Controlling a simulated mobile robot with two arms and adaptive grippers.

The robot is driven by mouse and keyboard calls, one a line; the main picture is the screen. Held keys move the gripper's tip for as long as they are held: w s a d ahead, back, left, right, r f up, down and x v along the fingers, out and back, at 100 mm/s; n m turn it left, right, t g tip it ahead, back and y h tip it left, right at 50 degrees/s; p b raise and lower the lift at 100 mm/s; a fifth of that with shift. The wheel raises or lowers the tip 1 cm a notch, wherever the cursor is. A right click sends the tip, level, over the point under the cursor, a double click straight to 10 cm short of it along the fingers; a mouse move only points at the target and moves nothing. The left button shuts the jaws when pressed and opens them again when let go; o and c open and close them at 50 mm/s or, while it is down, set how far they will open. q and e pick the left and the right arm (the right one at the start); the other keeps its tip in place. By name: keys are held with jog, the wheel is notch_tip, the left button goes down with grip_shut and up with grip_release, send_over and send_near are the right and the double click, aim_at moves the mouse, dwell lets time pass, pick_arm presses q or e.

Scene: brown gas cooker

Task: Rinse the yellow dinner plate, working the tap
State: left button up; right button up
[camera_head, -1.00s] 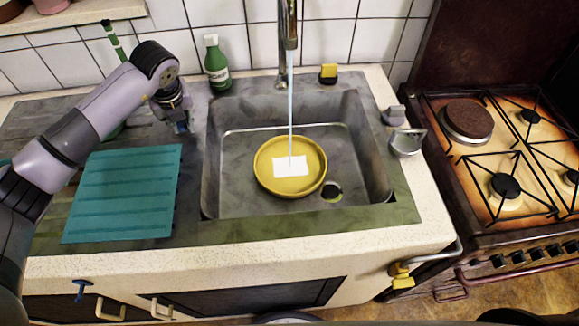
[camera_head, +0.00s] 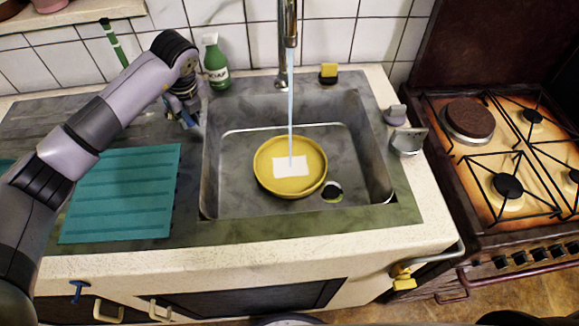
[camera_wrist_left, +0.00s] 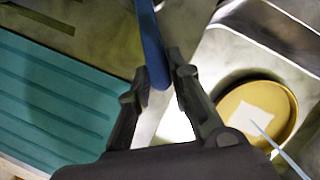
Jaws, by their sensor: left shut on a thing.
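The yellow dinner plate (camera_head: 290,186) lies in the sink (camera_head: 235,200), with a white rectangular patch on its middle. A pale blue stream of water (camera_head: 290,115) falls from the tap (camera_head: 289,30) onto it. The plate also shows in the left wrist view (camera_wrist_left: 280,95). My left gripper (camera_head: 187,113) is above the counter at the sink's left rim, apart from the plate. In the left wrist view its fingers are shut on a slim blue stick-like thing (camera_wrist_left: 151,45), whose far end is cut off. My right gripper is not in view.
A teal draining mat (camera_head: 120,195) lies left of the sink. A green spray bottle (camera_head: 215,65) stands behind, near my left arm. A yellow and black sponge (camera_head: 328,73) is behind the sink; the gas cooker (camera_head: 515,165) is at the right.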

pick_arm(q)
jog(key=shift+s+a+f, duration=0.1)
dwell(0.5)
jog(key=shift+s+a+m+h+b, duration=0.2)
jog(key=shift+s+a+m, duration=0.1)
jog(key=shift+a+m, duration=0.25)
jog(key=shift+s+a+m+h+b, duration=0.2)
jog(key=shift+s+a+m, duration=0.15)
jog(key=shift+m, duration=0.4)
jog(key=shift+a, duration=0.1)
jog(key=shift+s+a+m+t+b, duration=0.15)
jog(key=shift+a+m+t+b, duration=0.15)
jog(key=shift+a+m+b, duration=0.25)
jog(key=shift+s+a+m+h, duration=0.15)
jog(key=shift+a+m+h, duration=0.2)
jog(key=shift+m, duration=0.3)
jog(key=shift+a, duration=0.15)
